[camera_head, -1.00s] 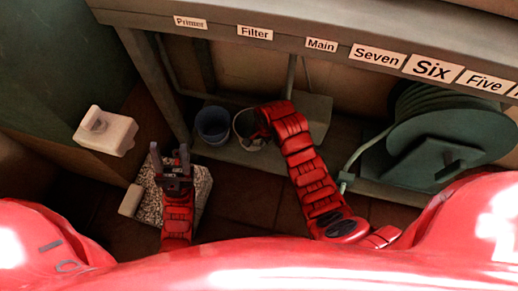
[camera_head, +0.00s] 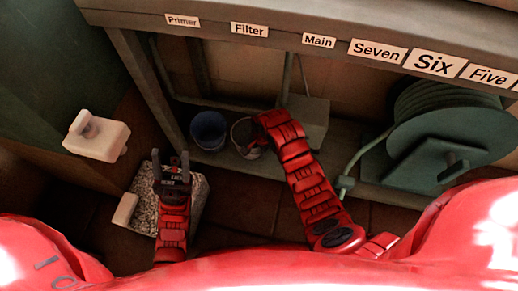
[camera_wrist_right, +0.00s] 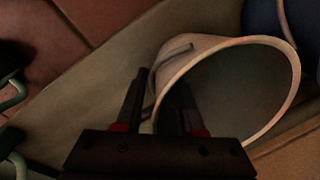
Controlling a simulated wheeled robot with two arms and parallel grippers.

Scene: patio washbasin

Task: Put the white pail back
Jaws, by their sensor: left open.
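The white pail (camera_head: 239,132) stands on the low ledge under the counter, partly hidden by my right arm. In the right wrist view its open rim (camera_wrist_right: 296,75) faces the camera, with a handle piece at the left of the rim. My right gripper (camera_wrist_right: 160,82) is at the near rim, one finger outside the wall and one over the pail's mouth. A gap shows between the fingers, so it looks open; contact with the wall is unclear. My left gripper (camera_head: 170,158) is open and empty, above a speckled box.
A blue pail (camera_head: 208,130) stands left of the white pail; its edge shows in the wrist view. A green hose reel (camera_head: 435,135) is at the right. The speckled box (camera_head: 195,205) is on the floor. The labelled counter edge (camera_head: 210,26) overhangs the ledge.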

